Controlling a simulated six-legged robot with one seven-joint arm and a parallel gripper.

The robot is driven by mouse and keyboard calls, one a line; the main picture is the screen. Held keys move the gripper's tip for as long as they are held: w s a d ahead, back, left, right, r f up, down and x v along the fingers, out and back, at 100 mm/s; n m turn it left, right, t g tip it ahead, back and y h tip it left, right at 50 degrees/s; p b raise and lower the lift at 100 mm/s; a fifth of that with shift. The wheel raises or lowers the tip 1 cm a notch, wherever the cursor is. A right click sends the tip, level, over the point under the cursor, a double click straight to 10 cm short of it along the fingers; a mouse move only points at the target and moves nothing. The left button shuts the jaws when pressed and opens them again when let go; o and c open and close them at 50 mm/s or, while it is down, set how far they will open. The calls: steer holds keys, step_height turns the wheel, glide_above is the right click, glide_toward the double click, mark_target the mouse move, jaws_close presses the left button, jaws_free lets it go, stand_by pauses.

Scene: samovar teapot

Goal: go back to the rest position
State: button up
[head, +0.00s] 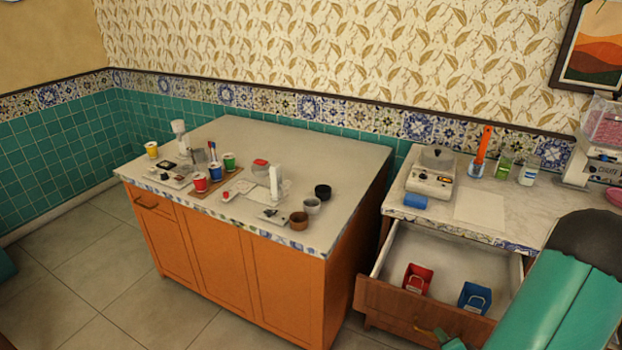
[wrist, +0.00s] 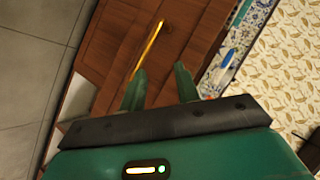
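My gripper (wrist: 160,70) shows in the wrist view with its two green fingers apart and nothing between them. The fingers point toward the brown drawer front (wrist: 115,40), which has a long yellow handle (wrist: 150,45). The handle lies ahead of the fingertips; I cannot tell the exact gap. In the head view the drawer (head: 390,298) is pulled open under the right counter, and my green arm comes in from the lower right beside it. My gripper is mostly cut off at the bottom edge there.
A red box (head: 416,279) and a blue box (head: 474,298) sit in the open drawer. The marble counter (head: 535,218) above it bears a scale-like device (head: 432,178) and jars. An orange cabinet island (head: 225,265) with several cups stands left. Floor at left is clear.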

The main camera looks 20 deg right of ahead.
steer(key=w+a+r+n+g, duration=0.2)
steer(key=w+a+r+n, duration=0.3)
steer(key=r, duration=0.5)
steer(key=w+a+r+n+g, duration=0.2)
steer(key=w+a+r+n, duration=0.2)
steer(key=w+r, duration=0.4)
steer(key=s+a+r+n+y, duration=0.1)
steer(key=s+a+r, duration=0.3)
steer(key=a, duration=0.4)
steer(key=s+a+r+n+g+y, duration=0.1)
steer(key=s+a+r+n+y, duration=0.1)
steer(key=a+r, duration=0.4)
steer(key=s+a+r+n+y, duration=0.1)
steer(key=s+a+r+n, duration=0.3)
steer(key=a, duration=0.7)
steer(key=shift+s+a+r+g, duration=0.25)
steer(key=shift+s+r, duration=0.25)
steer(key=shift+s, duration=0.4)
steer(key=shift+d, duration=0.3)
